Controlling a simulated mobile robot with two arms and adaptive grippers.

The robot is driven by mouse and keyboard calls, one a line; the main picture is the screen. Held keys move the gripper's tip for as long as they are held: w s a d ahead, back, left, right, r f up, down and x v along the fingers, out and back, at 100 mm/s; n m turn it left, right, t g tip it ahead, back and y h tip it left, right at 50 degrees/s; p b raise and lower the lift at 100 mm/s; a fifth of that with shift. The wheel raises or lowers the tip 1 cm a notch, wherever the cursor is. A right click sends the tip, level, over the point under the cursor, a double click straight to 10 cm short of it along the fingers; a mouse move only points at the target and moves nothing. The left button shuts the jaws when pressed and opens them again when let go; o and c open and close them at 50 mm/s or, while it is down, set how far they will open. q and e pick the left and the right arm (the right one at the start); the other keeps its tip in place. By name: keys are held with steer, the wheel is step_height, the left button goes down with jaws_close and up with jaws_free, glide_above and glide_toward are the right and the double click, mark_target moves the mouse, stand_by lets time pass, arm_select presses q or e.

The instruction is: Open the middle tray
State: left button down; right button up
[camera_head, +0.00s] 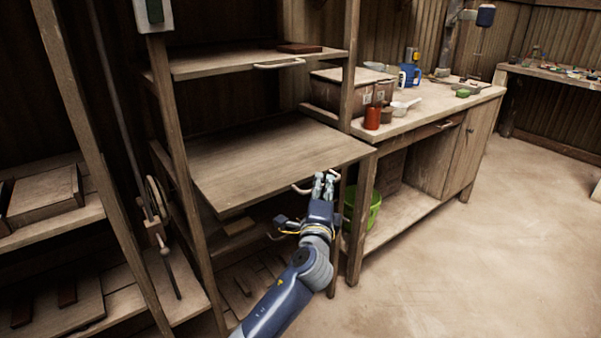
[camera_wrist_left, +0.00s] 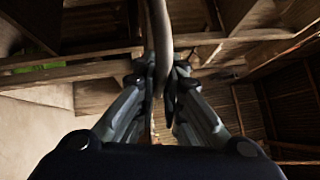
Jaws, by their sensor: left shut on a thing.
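The middle tray (camera_head: 265,158) is a flat wooden board in the rack, and it sticks out well past the rack's front posts. Its pale curved handle (camera_head: 300,188) is at the front edge. My left gripper (camera_head: 324,178) is at that handle, with its fingers shut around it. In the left wrist view the handle (camera_wrist_left: 160,40) runs as a curved bar between the two fingers (camera_wrist_left: 163,88). My right gripper is in neither view.
An upper tray (camera_head: 215,63) with its own handle sits above, bearing a dark red tile (camera_head: 299,48). A workbench (camera_head: 440,110) with a red can (camera_head: 372,118) stands to the right. A green bucket (camera_head: 373,208) is below it. The floor at right is clear.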

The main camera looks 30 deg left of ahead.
arm_select(q)
steer(key=s+d, duration=0.5)
steer(key=d, duration=0.7)
steer(key=shift+d+b, duration=0.25)
steer(key=shift+b, duration=0.1)
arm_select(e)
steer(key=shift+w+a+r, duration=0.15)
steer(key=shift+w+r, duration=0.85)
arm_select(q)
steer(key=shift+f, duration=0.1)
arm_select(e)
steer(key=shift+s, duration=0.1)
arm_select(q)
steer(key=c, duration=1.7)
jaws_free()
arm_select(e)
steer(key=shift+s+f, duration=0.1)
